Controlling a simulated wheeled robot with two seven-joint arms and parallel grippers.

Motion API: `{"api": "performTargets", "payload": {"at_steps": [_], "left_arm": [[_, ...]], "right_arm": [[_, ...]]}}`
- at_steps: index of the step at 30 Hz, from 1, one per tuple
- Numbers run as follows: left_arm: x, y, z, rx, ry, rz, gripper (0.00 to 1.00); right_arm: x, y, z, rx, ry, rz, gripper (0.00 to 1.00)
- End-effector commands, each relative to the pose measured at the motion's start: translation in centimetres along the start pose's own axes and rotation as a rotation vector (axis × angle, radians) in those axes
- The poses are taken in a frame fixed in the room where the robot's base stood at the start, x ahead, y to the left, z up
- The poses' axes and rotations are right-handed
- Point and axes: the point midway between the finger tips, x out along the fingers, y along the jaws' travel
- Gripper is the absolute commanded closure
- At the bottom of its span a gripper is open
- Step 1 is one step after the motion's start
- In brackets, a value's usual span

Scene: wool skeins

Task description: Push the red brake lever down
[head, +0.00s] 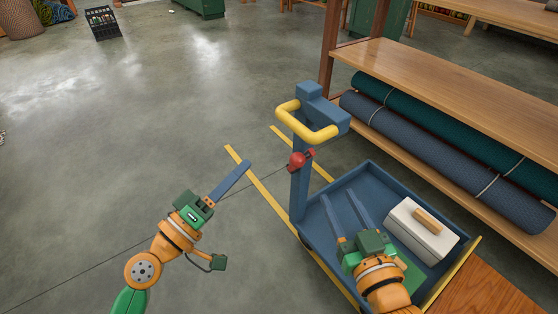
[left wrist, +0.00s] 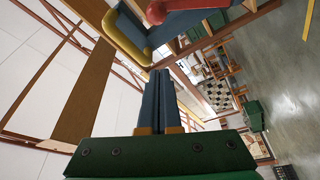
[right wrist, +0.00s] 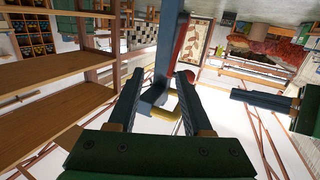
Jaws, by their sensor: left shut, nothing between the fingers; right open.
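The red brake lever (head: 298,160) has a round red knob and sits on the blue post of a cart, below the yellow handle loop (head: 306,122). It also shows at the top of the left wrist view (left wrist: 157,12). My left gripper (head: 246,165) is shut and empty, to the left of the lever and apart from it, with its fingers pointing up and right towards the post. My right gripper (head: 342,195) is open and empty over the cart's blue tray (head: 373,167). In the right wrist view the post (right wrist: 168,60) appears between and beyond its fingers.
A white box with a wooden handle (head: 422,230) lies in the tray, right of my right gripper. A wooden shelf (head: 455,85) with rolled teal and blue mats stands behind the cart. Yellow floor lines (head: 262,185) run beside the cart.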

Motion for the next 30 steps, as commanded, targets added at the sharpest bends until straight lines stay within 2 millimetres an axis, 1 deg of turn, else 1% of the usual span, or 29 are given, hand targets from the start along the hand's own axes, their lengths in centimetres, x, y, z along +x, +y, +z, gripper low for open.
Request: {"api": "performTargets", "payload": {"at_steps": [4,6,8,11,14,18,21,25,27,30], "left_arm": [[0.1,0.0,-0.1,0.0,0.0,-0.002,1.0],[0.2,0.0,-0.1,0.0,0.001,-0.002,1.0],[0.6,0.1,-0.2,0.001,0.003,-0.002,1.0],[1.6,0.1,-0.2,0.0,0.004,-0.001,1.0],[2.7,0.2,-0.1,0.0,0.001,-0.001,1.0],[5.4,0.2,-0.1,-0.001,0.001,0.0,1.0],[7.6,0.1,-0.2,0.0,0.003,0.0,1.0],[10.4,0.0,0.0,-0.001,0.0,0.0,1.0],[9.6,-0.3,1.5,-0.003,-0.001,-0.005,1.0],[9.1,-0.2,2.8,-0.003,-0.001,-0.005,1.0]], "right_arm": [[0.0,0.0,-0.1,0.0,-0.002,0.0,0.5],[0.0,0.0,0.2,0.0,-0.02,0.001,0.5],[-0.1,0.1,0.9,0.001,-0.054,0.003,0.5],[-0.4,0.3,2.6,0.004,-0.148,0.007,0.5],[-1.0,0.5,4.7,0.008,-0.262,0.012,0.5],[-2.3,0.7,7.5,0.013,-0.419,0.018,0.5],[-2.9,0.8,8.6,0.015,-0.474,0.02,0.5],[-2.7,0.8,8.5,0.014,-0.459,0.019,0.5],[-2.1,0.7,7.6,0.012,-0.403,0.017,0.5],[-1.5,0.6,6.3,0.01,-0.333,0.014,0.5]]}}
